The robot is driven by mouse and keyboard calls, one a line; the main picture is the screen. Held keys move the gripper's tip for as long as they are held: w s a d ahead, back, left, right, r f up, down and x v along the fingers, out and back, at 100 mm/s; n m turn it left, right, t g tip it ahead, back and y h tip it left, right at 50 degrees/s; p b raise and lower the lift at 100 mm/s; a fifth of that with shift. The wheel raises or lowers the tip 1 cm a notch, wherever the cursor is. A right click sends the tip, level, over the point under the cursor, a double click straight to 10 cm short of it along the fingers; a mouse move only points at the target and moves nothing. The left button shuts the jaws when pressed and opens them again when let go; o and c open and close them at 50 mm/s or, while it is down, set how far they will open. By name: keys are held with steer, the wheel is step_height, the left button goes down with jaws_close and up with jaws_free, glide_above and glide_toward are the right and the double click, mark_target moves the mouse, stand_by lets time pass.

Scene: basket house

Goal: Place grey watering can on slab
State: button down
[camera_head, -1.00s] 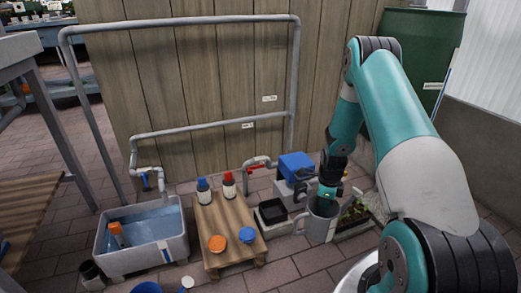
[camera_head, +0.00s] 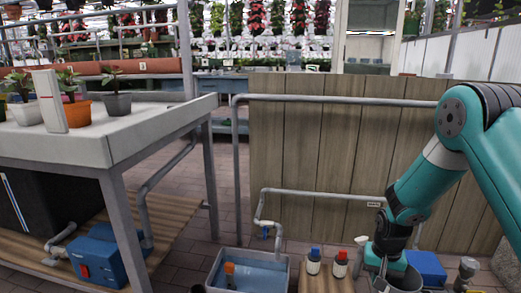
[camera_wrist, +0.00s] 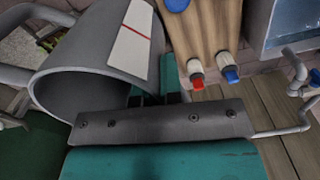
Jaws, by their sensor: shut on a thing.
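My gripper (camera_head: 382,274) is low at the right in the head view. It is shut on the grey watering can (camera_head: 404,281), of which only the upper part shows. In the wrist view the can (camera_wrist: 75,85) is a large grey cylinder with its open mouth toward the lower left. My gripper's teal fingers (camera_wrist: 168,80) close at its wall, beside a white label with a red line. The can's base is out of sight. I cannot make out the slab in either current view.
A blue box (camera_head: 428,267) is just right of the can. Red-capped and blue-capped bottles (camera_head: 327,262) stand on a wooden board (camera_wrist: 207,30) to the left. A water tub (camera_head: 250,270) is further left. Pipes and a wooden panel (camera_head: 310,150) stand behind; a grey table (camera_head: 110,140) is at left.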

steer(key=a+r+n+p, duration=0.2)
steer(key=a+r+n, duration=0.2)
steer(key=n, duration=0.1)
steer(key=s+r+p, duration=0.4)
steer(key=r+p, duration=1.2)
steer(key=p, duration=0.2)
steer(key=s+r+p, duration=0.4)
steer(key=r+p, duration=1.3)
steer(key=p, duration=0.2)
steer(key=shift+a+r, duration=0.15)
steer(key=shift+r, duration=0.15)
steer(key=shift+f, duration=0.1)
